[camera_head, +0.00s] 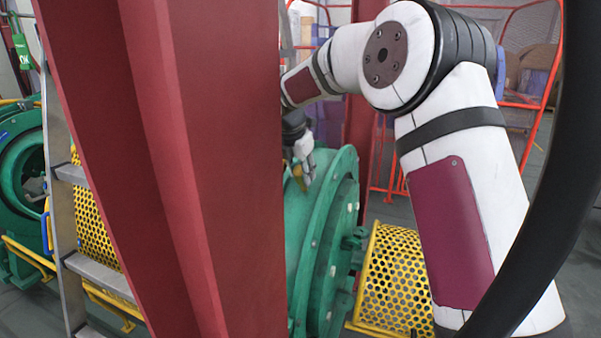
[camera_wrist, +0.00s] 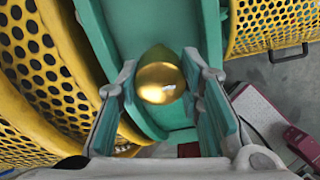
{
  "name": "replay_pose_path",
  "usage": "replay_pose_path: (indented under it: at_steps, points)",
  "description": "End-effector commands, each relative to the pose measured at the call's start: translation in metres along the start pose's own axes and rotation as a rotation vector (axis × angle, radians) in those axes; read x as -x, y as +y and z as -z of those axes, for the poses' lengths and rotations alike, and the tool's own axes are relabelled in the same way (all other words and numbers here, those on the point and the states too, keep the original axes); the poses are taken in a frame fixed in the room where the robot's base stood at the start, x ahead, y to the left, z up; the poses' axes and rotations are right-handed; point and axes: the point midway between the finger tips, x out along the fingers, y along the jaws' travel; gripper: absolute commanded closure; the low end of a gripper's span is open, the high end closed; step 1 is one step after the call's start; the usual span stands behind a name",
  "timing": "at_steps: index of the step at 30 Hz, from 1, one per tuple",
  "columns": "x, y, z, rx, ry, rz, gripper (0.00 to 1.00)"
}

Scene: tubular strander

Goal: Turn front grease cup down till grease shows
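The grease cup (camera_wrist: 160,82) is a round, shiny brass cap in the middle of the wrist view, set against green metal. My gripper (camera_wrist: 160,75) has one finger on each side of it, with the fingertips close in against its sides. I see no clear gap, so the gripper looks shut on the cup. In the head view my gripper (camera_head: 303,172) points down at the top of the green round housing (camera_head: 322,240), with a little brass colour between the fingers. The underside of the cup is hidden, and I see no grease.
A thick red column (camera_head: 190,180) blocks much of the head view, left of my gripper. Yellow perforated guards (camera_head: 393,275) stand beside the green housing, and one lies close by my left finger in the wrist view (camera_wrist: 40,80). A ladder (camera_head: 75,200) stands at left.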

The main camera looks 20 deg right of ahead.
Motion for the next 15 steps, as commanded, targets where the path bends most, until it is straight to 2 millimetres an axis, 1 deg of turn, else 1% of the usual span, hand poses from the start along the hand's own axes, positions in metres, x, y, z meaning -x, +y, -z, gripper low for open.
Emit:
replay_pose_path:
  at_steps: [8,15]
  points:
    - [-0.0001,-0.0001,0.0,-0.01,0.0,0.001,0.94]
    - [-0.0003,0.0008,0.0005,-0.093,0.0,-0.001,0.94]
